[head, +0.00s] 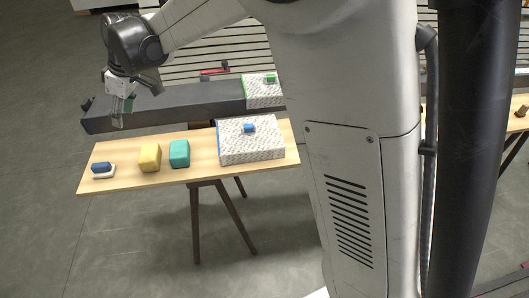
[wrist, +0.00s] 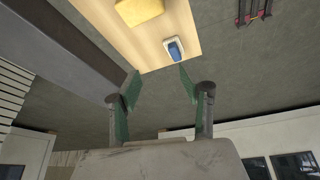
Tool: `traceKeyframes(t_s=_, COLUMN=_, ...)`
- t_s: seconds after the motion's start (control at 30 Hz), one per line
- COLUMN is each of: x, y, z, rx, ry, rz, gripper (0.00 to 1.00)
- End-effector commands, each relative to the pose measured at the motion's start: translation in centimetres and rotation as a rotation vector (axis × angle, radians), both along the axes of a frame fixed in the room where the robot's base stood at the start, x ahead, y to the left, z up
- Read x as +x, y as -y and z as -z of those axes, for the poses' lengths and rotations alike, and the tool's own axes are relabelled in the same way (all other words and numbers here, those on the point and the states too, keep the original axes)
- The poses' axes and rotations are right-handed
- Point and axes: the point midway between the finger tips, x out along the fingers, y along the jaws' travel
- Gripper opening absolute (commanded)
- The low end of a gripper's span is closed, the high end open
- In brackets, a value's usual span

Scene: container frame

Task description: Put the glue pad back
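No thing here is labelled as the glue pad, and I cannot tell for sure which it is. A small blue-topped pad with a white base (head: 103,171) lies at the left end of the wooden table; it also shows in the wrist view (wrist: 174,50), beyond the fingertips. A yellow block (head: 150,158) and a teal block (head: 180,154) stand to its right. My gripper (head: 121,117) is above and behind the small pad, beside the dark beam. In the wrist view my gripper (wrist: 160,80) has its green-lined fingers apart with nothing between them.
A white textured slab (head: 260,151) with a blue piece on top lies on the wooden table (head: 128,184). Behind it runs a long dark grey beam (head: 180,104), with another textured slab (head: 257,99) carrying a green piece. Bare table surrounds the small pad.

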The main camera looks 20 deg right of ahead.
Motion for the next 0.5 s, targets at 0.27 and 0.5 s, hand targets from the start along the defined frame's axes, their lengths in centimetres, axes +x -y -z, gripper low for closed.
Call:
traceKeyframes(t_s=0.27, x=-5.5, y=8.5, z=-4.7, rx=0.010, ry=0.027, rz=0.230, gripper=0.40)
traceKeyframes(t_s=0.5, x=-11.1, y=14.9, z=-6.8, rx=0.025, ry=0.054, rz=0.422, gripper=0.40)
